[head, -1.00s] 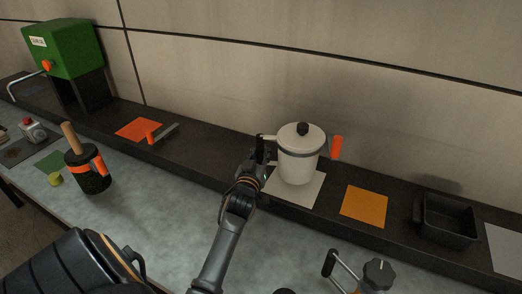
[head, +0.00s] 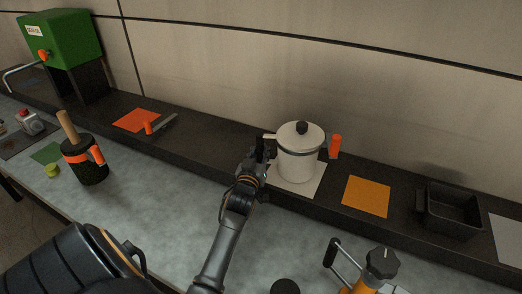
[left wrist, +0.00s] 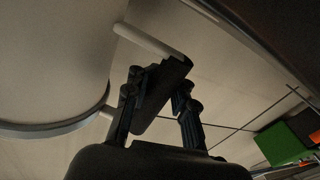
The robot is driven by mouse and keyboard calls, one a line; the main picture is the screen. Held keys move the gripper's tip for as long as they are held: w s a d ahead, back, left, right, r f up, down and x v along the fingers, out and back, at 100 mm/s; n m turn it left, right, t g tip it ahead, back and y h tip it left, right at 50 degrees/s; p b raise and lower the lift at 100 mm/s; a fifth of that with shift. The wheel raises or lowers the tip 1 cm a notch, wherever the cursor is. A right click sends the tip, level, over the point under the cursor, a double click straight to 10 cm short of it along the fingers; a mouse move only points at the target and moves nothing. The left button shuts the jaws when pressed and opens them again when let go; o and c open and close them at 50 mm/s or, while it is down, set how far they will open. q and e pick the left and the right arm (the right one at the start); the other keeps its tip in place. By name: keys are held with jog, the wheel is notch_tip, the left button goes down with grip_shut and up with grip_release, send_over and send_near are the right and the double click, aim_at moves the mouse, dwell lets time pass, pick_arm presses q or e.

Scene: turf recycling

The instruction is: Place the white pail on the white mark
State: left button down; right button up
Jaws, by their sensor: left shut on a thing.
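The white pail (head: 298,165) has a white lid with a black knob, a grey band and an orange handle (head: 335,146) at its right. It is upright over the white mark (head: 315,184), a pale square on the dark ledge, and hides much of it. I cannot tell if its base touches. My left gripper (head: 259,158) is at the pail's left side, shut on its black side handle. In the left wrist view the fingers (left wrist: 158,103) close around this dark grip (left wrist: 163,92), beside the pale pail wall (left wrist: 55,65). My right gripper is not in view.
An orange square (head: 366,197) and a black tray (head: 450,213) lie right of the pail on the ledge. Left are an orange-red square (head: 135,119) and a green machine (head: 60,40). A dark pot (head: 84,165) stands on the grey counter (head: 160,215), whose middle is clear.

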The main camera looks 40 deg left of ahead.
pick_arm(q)
jog(key=shift+f, duration=0.1)
jog(key=c, duration=1)
grip_release()
jog(key=shift+c, duration=0.2)
jog(key=shift+f, duration=0.3)
jog(key=v, duration=1.2)
jog(key=shift+r, duration=0.15)
